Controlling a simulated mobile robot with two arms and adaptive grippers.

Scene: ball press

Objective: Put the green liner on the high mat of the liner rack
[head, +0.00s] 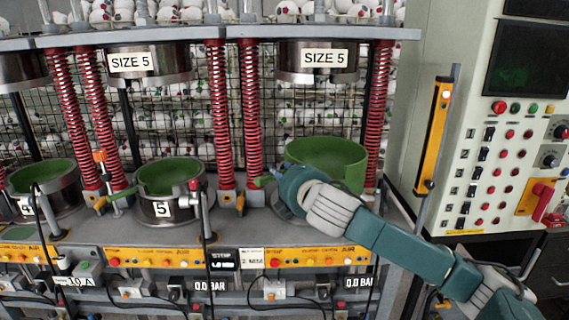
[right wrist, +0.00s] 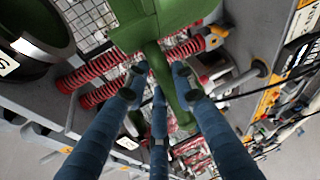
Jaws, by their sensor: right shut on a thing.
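The green liner (head: 340,155) is an open round bowl at the right press station, under the right "SIZE 5" plate. It sits higher than the liners at the other stations. My right gripper (head: 279,183) is at its front left and shut on its green handle. In the right wrist view, the blue fingers (right wrist: 160,75) close around the handle (right wrist: 170,80), and part of the bowl (right wrist: 160,20) shows above. My arm hides the liner's lower front, so I cannot tell whether it touches the pot below. My left gripper is not in view. I cannot make out the liner rack or its high mat.
Another green liner (head: 168,177) sits in the pot marked 5 (head: 165,212), and one more (head: 42,176) is at the far left. Red springs (head: 250,120) flank the presses. A control cabinet (head: 440,190) stands at right, with a yellow upright bar (head: 432,135) before it.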

